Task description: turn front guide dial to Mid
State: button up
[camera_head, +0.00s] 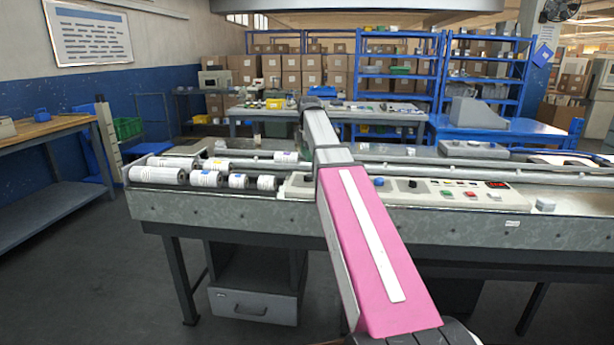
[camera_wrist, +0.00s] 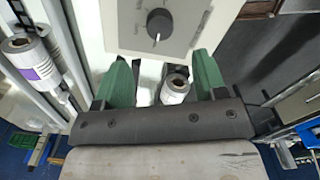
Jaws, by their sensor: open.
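A dial with a round black knob (camera_wrist: 160,22) sits on a pale panel (camera_wrist: 125,30) at the top of the wrist view. A small light mark shows at the knob's lower edge; the printing beside it is too small to read. My gripper (camera_wrist: 162,60) is open, its two green fingers spread apart below the knob in the picture, and it holds nothing. The knob lies beyond the fingertips, not between them. In the head view a pale panel (camera_head: 297,187) shows just left of my pink arm; my arm hides its right part and my gripper.
A white roll (camera_wrist: 175,88) shows between the fingers. Several labelled rolls (camera_head: 205,178) lie on the machine's left end. Another control panel (camera_head: 460,192) with a black knob, buttons and a red display is right of my arm. A roll with a purple label (camera_wrist: 35,70) is at left.

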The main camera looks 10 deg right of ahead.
aim_at(309, 175)
notch_tip(309, 175, down, 8)
jog(key=shift+f, duration=0.2)
dwell(0.3)
jog(key=c, duration=0.9)
